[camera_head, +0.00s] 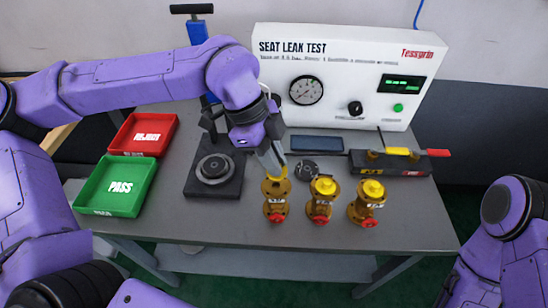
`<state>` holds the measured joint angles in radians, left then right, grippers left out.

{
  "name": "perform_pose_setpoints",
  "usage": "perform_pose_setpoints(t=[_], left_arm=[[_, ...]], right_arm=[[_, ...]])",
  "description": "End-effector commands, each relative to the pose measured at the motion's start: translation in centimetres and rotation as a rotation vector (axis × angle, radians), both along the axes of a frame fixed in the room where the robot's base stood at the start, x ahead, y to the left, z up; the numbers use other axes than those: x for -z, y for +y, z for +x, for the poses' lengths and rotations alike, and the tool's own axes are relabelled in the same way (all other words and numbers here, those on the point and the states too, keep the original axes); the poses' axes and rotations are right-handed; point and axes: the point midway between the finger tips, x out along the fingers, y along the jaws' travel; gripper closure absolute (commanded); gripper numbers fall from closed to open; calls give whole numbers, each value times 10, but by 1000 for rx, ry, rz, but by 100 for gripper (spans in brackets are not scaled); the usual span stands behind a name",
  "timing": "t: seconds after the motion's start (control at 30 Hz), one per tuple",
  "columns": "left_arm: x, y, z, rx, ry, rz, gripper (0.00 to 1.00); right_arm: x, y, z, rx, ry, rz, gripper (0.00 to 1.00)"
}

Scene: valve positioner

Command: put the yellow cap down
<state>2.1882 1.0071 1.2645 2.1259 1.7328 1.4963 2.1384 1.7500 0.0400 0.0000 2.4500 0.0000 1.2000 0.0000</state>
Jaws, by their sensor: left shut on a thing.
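Three brass valves with red fronts stand in a row near the table's front edge: a left valve (275,205), a middle valve (322,203) and a right valve (366,207). The middle and right valves have yellow tops. My left gripper (274,167) points down over the left valve and is shut on a yellow cap (284,173). The cap is mostly hidden by the fingers, and I cannot tell whether it touches the valve. My right arm shows at the right edge, but its gripper is out of view.
A red REJECT tray (173,128) and a green PASS tray (80,204) lie at the left. A dark clamp fixture (236,185) stands left of the valves. The white seat leak tester (270,68) stands behind. A dark tool holder (385,170) lies at the right.

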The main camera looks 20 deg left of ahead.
Motion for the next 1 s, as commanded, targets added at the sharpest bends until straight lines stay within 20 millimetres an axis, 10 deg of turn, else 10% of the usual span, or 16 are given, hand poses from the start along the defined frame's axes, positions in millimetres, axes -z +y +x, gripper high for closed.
perform_pose_setpoints(t=[0.53,1.0], left_arm=[[-8,1,3,112,3,1,100],[5,21,34,1446,9,10,100]], right_arm=[[-8,0,0,0,0,0,57],[-8,0,0,0,0,0,57]])
